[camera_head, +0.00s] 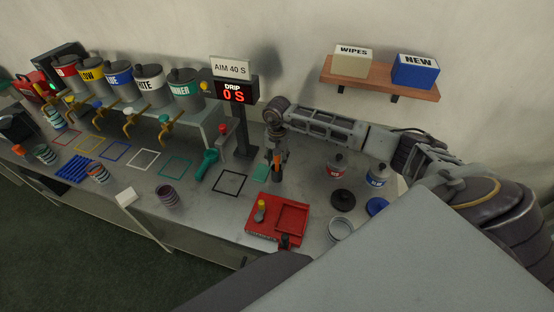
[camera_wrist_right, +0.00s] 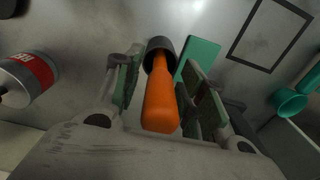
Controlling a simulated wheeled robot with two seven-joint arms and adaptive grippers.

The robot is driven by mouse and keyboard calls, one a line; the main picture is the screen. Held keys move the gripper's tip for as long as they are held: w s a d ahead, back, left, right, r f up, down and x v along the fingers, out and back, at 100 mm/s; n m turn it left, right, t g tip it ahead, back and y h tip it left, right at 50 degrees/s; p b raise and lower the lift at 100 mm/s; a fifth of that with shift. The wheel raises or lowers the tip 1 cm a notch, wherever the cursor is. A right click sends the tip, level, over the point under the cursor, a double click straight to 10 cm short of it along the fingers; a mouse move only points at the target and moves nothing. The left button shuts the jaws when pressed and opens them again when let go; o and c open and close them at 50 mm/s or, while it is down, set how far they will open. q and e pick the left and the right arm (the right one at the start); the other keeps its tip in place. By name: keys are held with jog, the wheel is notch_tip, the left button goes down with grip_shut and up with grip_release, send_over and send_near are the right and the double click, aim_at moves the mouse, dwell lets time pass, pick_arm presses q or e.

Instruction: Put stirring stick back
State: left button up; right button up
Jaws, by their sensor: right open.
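An orange handle (camera_head: 277,158), which looks like the stirring stick, stands at the middle of the bench. In the right wrist view the orange handle (camera_wrist_right: 162,100) points toward the camera, and its far end meets a dark round holder or collar (camera_wrist_right: 160,46). My right gripper (camera_head: 275,150) is above the bench at the handle. In the wrist view the fingers of my right gripper (camera_wrist_right: 158,88) are open on either side of the handle, with a visible gap. The stick's lower part is hidden. My left gripper is not in view.
A teal pad (camera_wrist_right: 198,60) lies close beside the holder. A red tray (camera_head: 262,236) is in front. A red-labelled can (camera_head: 336,166) and a blue-labelled can (camera_head: 377,176) stand to the right. The drip display (camera_head: 235,92) and a teal scoop (camera_head: 207,162) are to the left.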

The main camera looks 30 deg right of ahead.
jog(key=shift+r, duration=0.1)
jog(key=shift+r, duration=0.2)
notch_tip(320, 180, up, 12)
jog(key=shift+f+b, duration=0.15)
jog(key=shift+b, duration=1)
jog(key=shift+s+f, duration=0.1)
